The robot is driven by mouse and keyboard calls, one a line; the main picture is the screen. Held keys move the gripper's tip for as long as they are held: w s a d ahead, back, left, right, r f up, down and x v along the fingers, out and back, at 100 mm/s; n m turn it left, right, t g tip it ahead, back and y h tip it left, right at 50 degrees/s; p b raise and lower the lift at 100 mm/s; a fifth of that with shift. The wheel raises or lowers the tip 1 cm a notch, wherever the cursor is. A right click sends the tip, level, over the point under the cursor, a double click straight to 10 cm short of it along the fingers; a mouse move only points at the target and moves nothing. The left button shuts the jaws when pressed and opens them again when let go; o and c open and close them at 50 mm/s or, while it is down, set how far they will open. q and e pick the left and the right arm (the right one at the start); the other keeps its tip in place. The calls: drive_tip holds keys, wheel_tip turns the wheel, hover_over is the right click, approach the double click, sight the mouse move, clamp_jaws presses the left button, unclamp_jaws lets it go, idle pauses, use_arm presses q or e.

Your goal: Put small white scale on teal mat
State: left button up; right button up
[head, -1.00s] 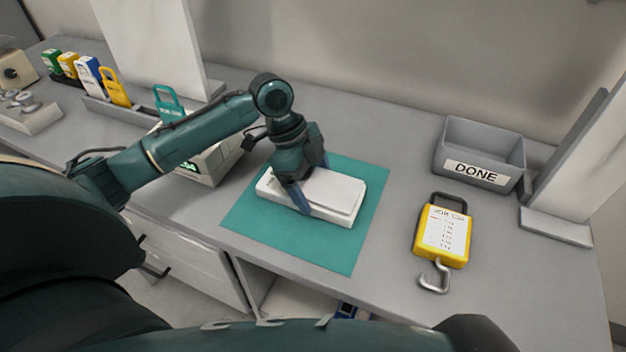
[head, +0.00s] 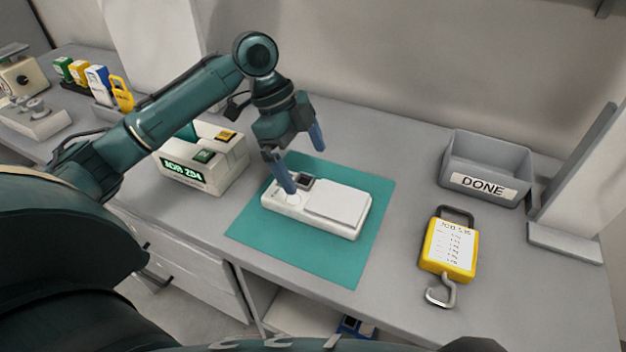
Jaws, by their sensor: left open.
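The small white scale (head: 338,207) lies flat on the teal mat (head: 330,257), with its raised plate toward the right and a small dark display at its left end. The mat lies on the grey table and shows on all sides of the scale. My left gripper (head: 302,165) is open and empty, with its blue fingers above the left end of the scale. One finger overlaps the scale's left end in the picture; I cannot tell whether it touches. My right gripper is not in view.
A white device reading "JOB 204" (head: 182,174) stands left of the mat. A yellow hanging scale with a hook (head: 450,246) lies to the right. A grey bin marked "DONE" (head: 486,167) stands at the back right. Colored tags (head: 97,80) stand at the far left.

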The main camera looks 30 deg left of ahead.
use_arm(q)
drive_tip(key=shift+v, duration=1.75)
